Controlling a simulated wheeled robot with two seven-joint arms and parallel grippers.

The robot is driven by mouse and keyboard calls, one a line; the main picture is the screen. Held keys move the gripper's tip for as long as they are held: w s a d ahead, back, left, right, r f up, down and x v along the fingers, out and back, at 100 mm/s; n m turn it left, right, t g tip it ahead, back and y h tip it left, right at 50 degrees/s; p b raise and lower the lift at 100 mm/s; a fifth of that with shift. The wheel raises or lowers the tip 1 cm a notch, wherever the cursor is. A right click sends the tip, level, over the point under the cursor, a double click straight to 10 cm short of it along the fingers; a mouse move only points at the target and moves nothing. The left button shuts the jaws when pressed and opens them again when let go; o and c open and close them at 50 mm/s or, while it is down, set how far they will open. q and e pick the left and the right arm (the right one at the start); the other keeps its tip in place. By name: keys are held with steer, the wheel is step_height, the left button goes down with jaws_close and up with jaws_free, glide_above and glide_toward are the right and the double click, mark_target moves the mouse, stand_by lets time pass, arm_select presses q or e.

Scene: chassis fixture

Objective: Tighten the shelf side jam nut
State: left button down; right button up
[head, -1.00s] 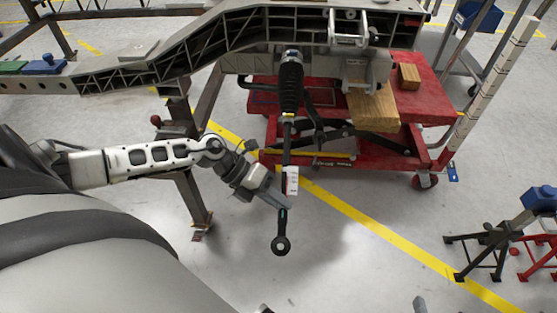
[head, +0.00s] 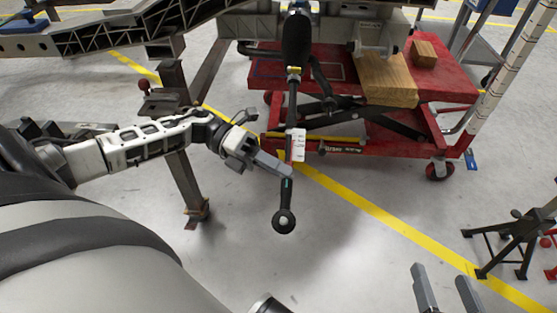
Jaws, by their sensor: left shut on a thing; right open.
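A dark rod (head: 292,105) hangs down from a black ribbed boot (head: 296,40) under the chassis. A pale and yellow band shows just below the boot. Lower down is a white label (head: 298,145), and below it a dark piece with a ring end (head: 284,220). My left gripper (head: 288,172) reaches in from the left, its fingers shut at the rod just above the ring-ended piece. The fingers hide that spot, and I cannot make out a jam nut for certain. My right gripper (head: 446,285) is open and empty at the bottom edge, right of the rod.
A red lift cart (head: 450,88) with wooden blocks (head: 390,82) stands behind the rod. The grey chassis beam (head: 140,30) crosses the top, and a steel post (head: 188,165) stands behind my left arm. Black stands (head: 515,240) are at right. The floor between is clear.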

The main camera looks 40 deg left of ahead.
stand_by(0.3)
arm_select(q)
steer(key=c, duration=1.2)
jaws_free()
steer(key=v, duration=1.6)
